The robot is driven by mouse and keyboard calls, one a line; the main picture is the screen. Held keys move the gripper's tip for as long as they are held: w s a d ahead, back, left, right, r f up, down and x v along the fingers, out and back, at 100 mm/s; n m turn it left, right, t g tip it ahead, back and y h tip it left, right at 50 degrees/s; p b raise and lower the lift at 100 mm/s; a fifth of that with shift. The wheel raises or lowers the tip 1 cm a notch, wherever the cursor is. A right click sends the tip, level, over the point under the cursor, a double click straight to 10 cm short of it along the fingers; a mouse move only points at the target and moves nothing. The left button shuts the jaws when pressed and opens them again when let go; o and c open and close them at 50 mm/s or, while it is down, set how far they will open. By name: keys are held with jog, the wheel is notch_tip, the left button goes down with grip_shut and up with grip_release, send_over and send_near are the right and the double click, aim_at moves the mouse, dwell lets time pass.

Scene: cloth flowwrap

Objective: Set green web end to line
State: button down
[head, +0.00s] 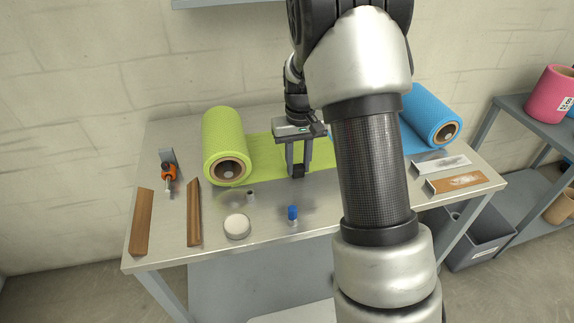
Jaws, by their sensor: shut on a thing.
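A green roll (222,140) lies at the back left of the metal table. Its flat green web (265,156) runs right across the table top to my arm. My gripper (298,171) points down at the web's front part, right of the roll. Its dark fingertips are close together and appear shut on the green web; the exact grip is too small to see. My forearm covers the table to the right, so I cannot make out the web's end or a line there.
A blue roll (432,115) lies at the back right. Wooden strips (194,212), an orange-handled tool (168,174), a white round disc (237,226) and a blue-capped bottle (293,215) lie toward the front and left. Two flat plates (441,164) lie at the right. The front middle has some bare metal.

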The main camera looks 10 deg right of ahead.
jog(key=shift+d, duration=0.3)
jog(key=c, duration=1.4)
grip_release()
jog(key=shift+r, duration=0.25)
notch_tip(320, 180, up, 17)
jog(key=p, duration=0.2)
